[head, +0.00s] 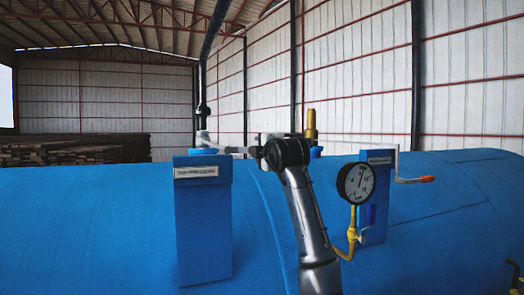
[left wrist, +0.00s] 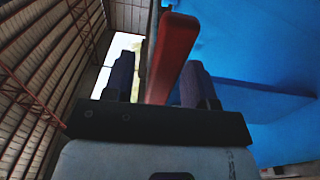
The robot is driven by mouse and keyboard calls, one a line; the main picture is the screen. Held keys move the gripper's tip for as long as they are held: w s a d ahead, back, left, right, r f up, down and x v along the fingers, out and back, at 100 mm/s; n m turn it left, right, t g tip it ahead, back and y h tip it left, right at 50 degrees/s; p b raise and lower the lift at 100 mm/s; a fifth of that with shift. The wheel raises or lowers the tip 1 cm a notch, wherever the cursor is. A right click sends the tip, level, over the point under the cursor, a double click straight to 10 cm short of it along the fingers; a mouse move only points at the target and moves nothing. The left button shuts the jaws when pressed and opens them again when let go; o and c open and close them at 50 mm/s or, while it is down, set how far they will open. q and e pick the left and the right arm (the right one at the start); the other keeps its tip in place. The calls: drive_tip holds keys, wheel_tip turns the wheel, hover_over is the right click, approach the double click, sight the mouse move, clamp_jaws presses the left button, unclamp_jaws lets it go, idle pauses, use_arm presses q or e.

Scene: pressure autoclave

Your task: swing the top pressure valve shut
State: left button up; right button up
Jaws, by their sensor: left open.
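My left gripper (head: 243,150) is just right of this fitting, at the height of the box top. In the left wrist view, a red handle (left wrist: 173,55) lies between the two dark fingers of my left gripper (left wrist: 158,82). The fingers are open, one on each side of the handle, with a gap visible at the left. Contact with the right finger is hard to tell. The handle's red part is not clear in the head view. My right gripper is not in view.
The blue autoclave body (head: 90,230) fills the lower view. To the right are a brass fitting (head: 311,125), a round gauge (head: 356,183) on a yellow pipe, and a second blue box with an orange-tipped lever (head: 425,179). Stacked timber (head: 70,150) lies far back.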

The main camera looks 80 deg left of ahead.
use_arm(q)
drive_tip(key=w+d+b, duration=0.1)
drive_tip(key=d+b, duration=0.3)
drive_tip(key=d, duration=0.9)
drive_tip(key=shift+w+d, duration=0.2)
drive_tip(key=shift+d, duration=0.1)
